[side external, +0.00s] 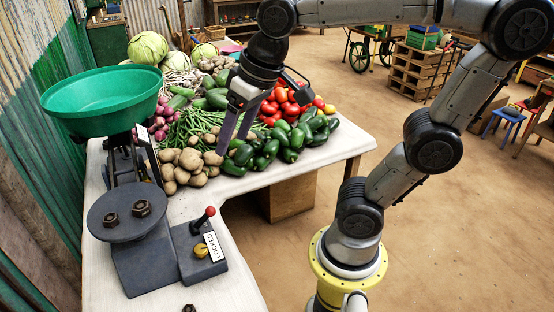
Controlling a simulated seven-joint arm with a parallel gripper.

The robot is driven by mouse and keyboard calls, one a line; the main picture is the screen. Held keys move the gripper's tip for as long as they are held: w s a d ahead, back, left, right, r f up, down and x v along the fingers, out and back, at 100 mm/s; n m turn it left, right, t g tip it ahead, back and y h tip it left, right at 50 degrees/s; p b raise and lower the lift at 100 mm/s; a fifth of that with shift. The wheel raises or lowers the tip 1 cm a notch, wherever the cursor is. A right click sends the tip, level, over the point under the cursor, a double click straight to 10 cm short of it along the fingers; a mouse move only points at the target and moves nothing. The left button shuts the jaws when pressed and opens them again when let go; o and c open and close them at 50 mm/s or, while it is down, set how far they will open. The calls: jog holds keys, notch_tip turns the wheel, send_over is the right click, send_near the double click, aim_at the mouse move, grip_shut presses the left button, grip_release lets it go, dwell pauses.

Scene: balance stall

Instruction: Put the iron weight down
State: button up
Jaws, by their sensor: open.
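Two small dark iron weights, one on the left (111,220) and one on the right (141,208), sit apart on the round dark plate (118,235) of the balance. Another dark weight (189,308) lies on the white table at the bottom edge of the picture, partly cut off. The balance (150,268) carries a green pan (103,95) on its far side, which looks empty. My gripper (233,146) is open with nothing seen between its fingers. It points down over the vegetables, to the right of the balance and away from the weights.
A box with a red-knobbed lever (204,218) and a LOCKED label (214,246) adjoins the balance. Potatoes (188,164), green beans, peppers (268,150), tomatoes (290,102) and cabbages crowd the table behind. The white table (240,285) is bare right of the box.

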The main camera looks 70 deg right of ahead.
jog(key=s+d+f+n+t, duration=0.1)
jog(key=s+f+n, duration=0.1)
jog(key=s+f, duration=0.3)
jog(key=shift+s+d, duration=0.15)
jog(key=shift+s, duration=1.1)
jog(key=shift+f, duration=0.1)
